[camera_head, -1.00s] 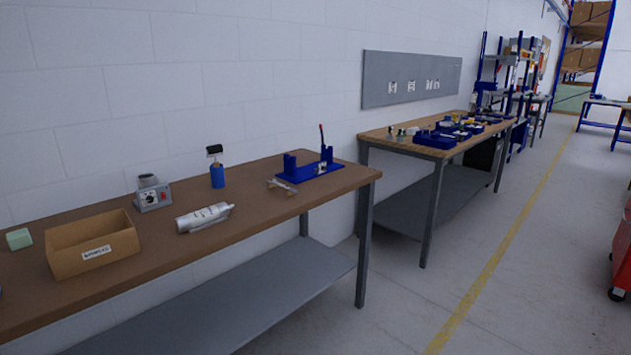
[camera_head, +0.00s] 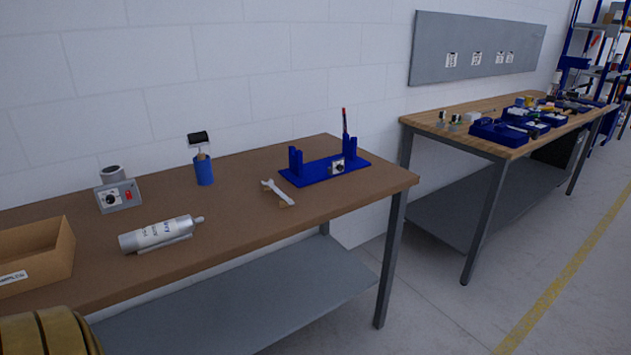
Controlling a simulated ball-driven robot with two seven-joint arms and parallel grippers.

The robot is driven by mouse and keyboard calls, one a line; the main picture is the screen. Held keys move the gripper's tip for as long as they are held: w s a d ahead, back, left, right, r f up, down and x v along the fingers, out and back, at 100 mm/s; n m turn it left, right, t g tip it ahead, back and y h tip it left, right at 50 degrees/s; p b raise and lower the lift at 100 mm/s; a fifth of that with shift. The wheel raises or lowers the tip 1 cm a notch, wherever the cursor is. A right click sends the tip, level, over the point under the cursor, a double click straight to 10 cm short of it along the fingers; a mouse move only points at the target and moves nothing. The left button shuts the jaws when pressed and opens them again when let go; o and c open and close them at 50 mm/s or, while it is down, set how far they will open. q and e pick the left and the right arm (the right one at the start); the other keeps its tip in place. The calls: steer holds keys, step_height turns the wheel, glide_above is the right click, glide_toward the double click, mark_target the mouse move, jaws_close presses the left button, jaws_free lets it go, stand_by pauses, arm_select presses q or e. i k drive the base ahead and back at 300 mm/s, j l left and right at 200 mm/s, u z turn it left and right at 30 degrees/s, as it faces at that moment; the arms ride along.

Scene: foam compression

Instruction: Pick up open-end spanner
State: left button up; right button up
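A silver open-end spanner (camera_head: 279,192) lies on the brown workbench (camera_head: 235,215), in front of the blue fixture (camera_head: 325,172). Its open jaw points to the back left, and its near end seems to rest on a small tan piece. Neither of my grippers shows in the head view.
A white tube (camera_head: 158,234) on a stand, a grey control box (camera_head: 118,194), a blue holder (camera_head: 203,169) with a brush-like tool and a cardboard box (camera_head: 38,252) stand on the bench. A yellow-brown ribbed object (camera_head: 48,333) fills the lower left corner. A second bench (camera_head: 450,136) stands behind right.

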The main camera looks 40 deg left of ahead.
mark_target(283, 196)
steer(key=i+u, duration=0.3)
steer(key=i, duration=0.2)
steer(key=i+l+u, duration=0.25)
steer(key=i, duration=0.2)
steer(key=i+l+u, duration=0.1)
steer(key=i+u, duration=0.15)
steer(key=u, duration=0.2)
steer(key=i+l+u, duration=0.15)
steer(key=u, duration=0.25)
steer(key=i+l+u, duration=0.25)
steer(key=u, duration=0.2)
steer(key=i+l+u, duration=0.15)
steer(key=l+u, duration=0.15)
steer(key=u, duration=0.15)
